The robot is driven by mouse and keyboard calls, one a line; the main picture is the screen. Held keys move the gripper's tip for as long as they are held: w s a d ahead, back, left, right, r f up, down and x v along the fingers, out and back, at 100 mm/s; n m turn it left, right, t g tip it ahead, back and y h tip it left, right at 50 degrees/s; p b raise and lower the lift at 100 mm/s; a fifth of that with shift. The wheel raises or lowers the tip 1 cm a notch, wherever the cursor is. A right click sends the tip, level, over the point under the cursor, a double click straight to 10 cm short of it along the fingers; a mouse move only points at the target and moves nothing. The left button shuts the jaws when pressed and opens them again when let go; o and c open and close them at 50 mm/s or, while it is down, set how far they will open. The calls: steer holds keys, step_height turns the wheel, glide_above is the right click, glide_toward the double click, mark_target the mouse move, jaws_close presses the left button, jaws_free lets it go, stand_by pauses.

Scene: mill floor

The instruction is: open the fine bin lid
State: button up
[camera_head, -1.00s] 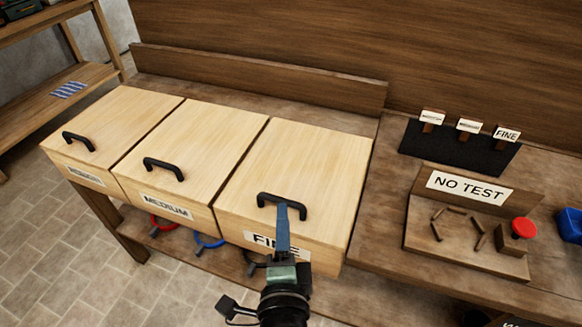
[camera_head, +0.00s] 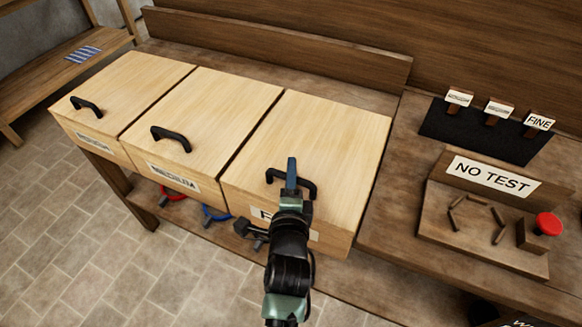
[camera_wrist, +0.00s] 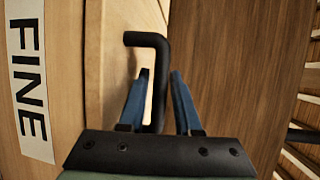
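The fine bin (camera_head: 318,135) is the right one of three pale wooden bins, and its lid lies shut. A black handle (camera_head: 306,186) stands near the lid's front edge. The FINE label on the bin's front is partly hidden by my arm in the head view; it reads clearly in the wrist view (camera_wrist: 29,85). My gripper (camera_head: 291,172) is at the handle, its blue fingers reaching past the bar.
The medium bin (camera_head: 215,110) and another bin (camera_head: 130,90) stand to the left, lids shut. On the right are a NO TEST board (camera_head: 491,178), a red button (camera_head: 548,223) and small signs on a black stand (camera_head: 470,140). A low backboard runs behind the bins.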

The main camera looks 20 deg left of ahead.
steer(key=shift+x, duration=1)
jaws_close()
stand_by(0.8)
